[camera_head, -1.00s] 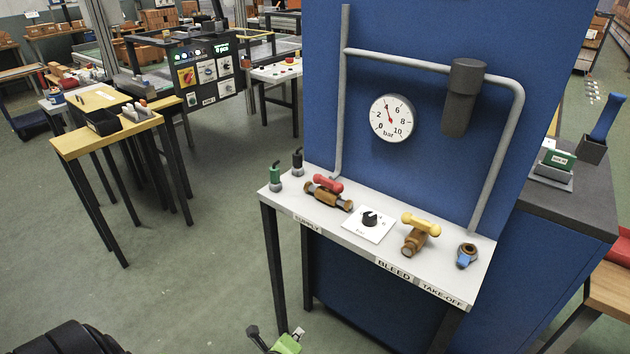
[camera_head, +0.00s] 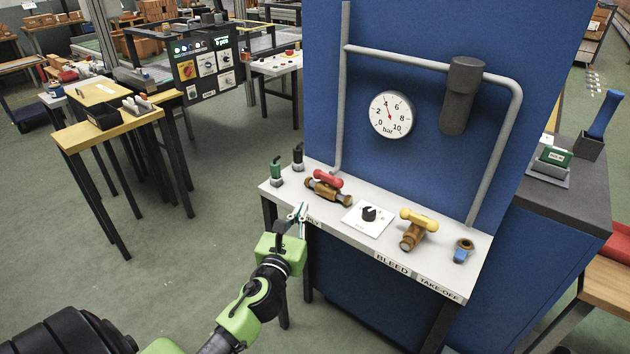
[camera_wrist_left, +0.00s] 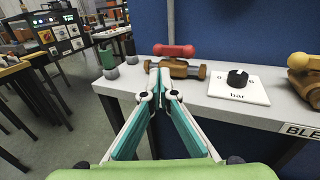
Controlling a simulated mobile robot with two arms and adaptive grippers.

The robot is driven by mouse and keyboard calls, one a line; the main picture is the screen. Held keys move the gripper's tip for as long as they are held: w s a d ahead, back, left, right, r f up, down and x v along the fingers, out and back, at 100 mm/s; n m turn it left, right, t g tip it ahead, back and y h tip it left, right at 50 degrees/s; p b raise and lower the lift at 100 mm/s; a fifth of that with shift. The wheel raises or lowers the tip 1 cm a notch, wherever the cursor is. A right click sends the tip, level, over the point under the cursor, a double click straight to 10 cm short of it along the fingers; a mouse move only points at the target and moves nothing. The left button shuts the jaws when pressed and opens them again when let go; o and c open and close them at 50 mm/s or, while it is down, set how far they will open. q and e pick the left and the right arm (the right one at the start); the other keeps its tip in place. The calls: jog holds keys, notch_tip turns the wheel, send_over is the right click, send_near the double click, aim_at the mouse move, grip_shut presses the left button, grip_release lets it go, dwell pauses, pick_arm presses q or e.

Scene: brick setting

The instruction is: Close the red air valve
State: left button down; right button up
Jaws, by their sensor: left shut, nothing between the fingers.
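The red air valve has a red handle (camera_head: 328,178) on a brown brass body (camera_head: 322,190), on the white shelf above the SUPPLY label. The handle lies roughly along the body. In the left wrist view the red handle (camera_wrist_left: 174,50) and the body (camera_wrist_left: 180,69) show just beyond my fingertips. My left gripper (camera_head: 299,210) is shut and empty, in front of the shelf's front edge, below and left of the valve. In the left wrist view its fingertips (camera_wrist_left: 156,68) meet in front of the valve body; I cannot tell whether they touch it. My right gripper is not in view.
The white shelf (camera_head: 330,215) also holds a black knob (camera_head: 369,213), a yellow-handled valve (camera_head: 418,220) and a blue fitting (camera_head: 462,251). Green (camera_head: 276,172) and black (camera_head: 298,157) small fittings stand left of the red valve. A gauge (camera_head: 391,114) hangs on the blue panel.

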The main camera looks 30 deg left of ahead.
aim_at(318, 175)
pick_arm(q)
jog(key=p+x, duration=0.1)
jog(key=x, duration=1.2)
jog(key=shift+w+f, duration=0.1)
jog(key=shift+a, duration=0.1)
